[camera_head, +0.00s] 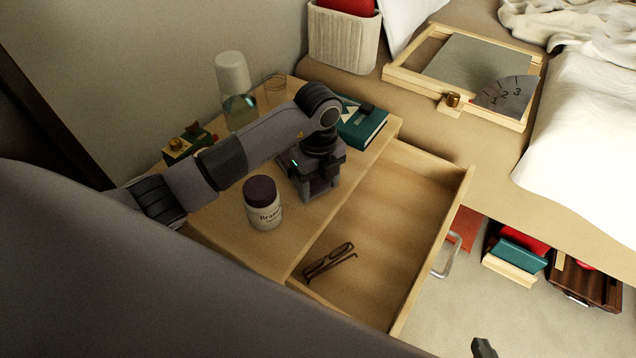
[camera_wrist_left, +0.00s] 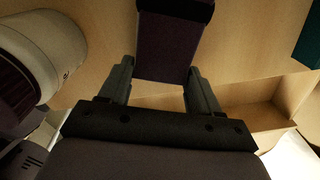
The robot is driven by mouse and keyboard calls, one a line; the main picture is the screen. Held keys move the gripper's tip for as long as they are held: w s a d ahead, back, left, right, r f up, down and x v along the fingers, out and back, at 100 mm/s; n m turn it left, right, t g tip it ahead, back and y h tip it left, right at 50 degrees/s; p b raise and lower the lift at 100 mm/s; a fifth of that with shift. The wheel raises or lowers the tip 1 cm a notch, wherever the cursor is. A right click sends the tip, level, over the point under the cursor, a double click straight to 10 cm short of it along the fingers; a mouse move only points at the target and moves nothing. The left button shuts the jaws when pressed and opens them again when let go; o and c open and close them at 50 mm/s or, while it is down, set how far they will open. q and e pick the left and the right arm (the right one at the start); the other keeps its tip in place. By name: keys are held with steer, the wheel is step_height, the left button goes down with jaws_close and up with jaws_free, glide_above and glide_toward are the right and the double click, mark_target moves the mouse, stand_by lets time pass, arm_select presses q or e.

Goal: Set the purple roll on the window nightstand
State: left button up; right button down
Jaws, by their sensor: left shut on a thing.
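My left gripper (camera_head: 318,185) is over the wooden nightstand top (camera_head: 215,232), near the edge by the open drawer. It is shut on the purple roll (camera_wrist_left: 172,48), which sits between both fingers in the left wrist view; the left gripper (camera_wrist_left: 158,85) shows there too. In the head view the roll is mostly hidden by the gripper. It is at or just above the nightstand top; I cannot tell if it touches. A dark tip at the bottom edge looks like my right gripper (camera_head: 483,347); its jaws are cut off.
A white jar with a dark lid (camera_head: 263,203) stands close left of the left gripper. A teal book (camera_head: 362,124), a glass (camera_head: 274,88) and a lamp (camera_head: 233,80) stand behind. The open drawer (camera_head: 400,215) holds glasses (camera_head: 328,262). A framed tray (camera_head: 470,62) lies beyond.

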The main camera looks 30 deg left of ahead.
arm_select(q)
steer(key=o, duration=1)
arm_select(e)
steer(key=shift+d, duration=0.1)
arm_select(q)
steer(key=shift+o, duration=0.2)
step_height(320, 180, up, 12)
steer(key=p, duration=0.2)
steer(key=shift+p, duration=0.4)
arm_select(e)
steer(key=shift+s+d+f+g, duration=0.1)
steer(key=shift+s+d+g, duration=0.2)
steer(key=shift+s+d, duration=0.45)
arm_select(q)
steer(key=shift+r, duration=0.1)
arm_select(e)
steer(key=shift+w, duration=0.3)
